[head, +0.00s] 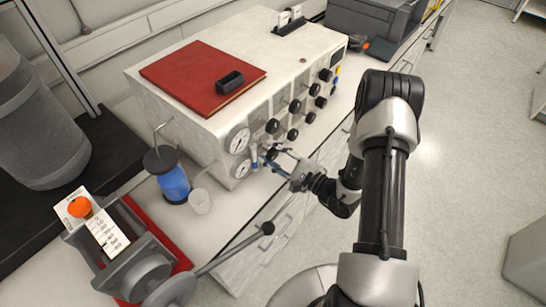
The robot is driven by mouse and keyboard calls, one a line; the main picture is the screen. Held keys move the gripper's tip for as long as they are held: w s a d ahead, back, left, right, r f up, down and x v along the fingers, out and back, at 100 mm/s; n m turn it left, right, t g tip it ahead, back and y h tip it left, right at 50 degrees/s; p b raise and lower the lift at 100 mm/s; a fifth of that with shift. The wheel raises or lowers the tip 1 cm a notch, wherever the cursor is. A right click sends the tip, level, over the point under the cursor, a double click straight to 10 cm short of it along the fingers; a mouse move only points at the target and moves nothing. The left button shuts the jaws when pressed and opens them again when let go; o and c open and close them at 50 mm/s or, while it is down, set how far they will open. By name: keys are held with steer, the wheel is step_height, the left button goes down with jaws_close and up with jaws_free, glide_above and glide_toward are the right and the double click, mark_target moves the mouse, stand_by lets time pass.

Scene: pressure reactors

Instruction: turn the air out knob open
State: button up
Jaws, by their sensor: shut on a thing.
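The white reactor control box (205,130) stands on the bench, with rows of black knobs and two round gauges on its front. My gripper (272,158) is at the lower left of this front panel, just right of the lower gauge (243,169). Its fingers are shut around a small dark knob (271,153), which they partly hide. Labels are too small to read, so I cannot tell from print that this is the air out knob. How far the knob is turned is also too small to tell.
Black knobs (272,126) sit close above my gripper. A grey device with a long lever (235,252) reaches toward the area below my gripper. A red binder (203,78) lies on the box.

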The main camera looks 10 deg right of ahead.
steer(key=n+b, duration=0.4)
steer(key=n, duration=0.1)
steer(key=shift+n, duration=0.3)
stand_by(0.5)
steer(key=o, duration=1.1)
steer(key=shift+s, duration=0.1)
steer(key=v, duration=1.2)
steer(key=shift+a, duration=0.1)
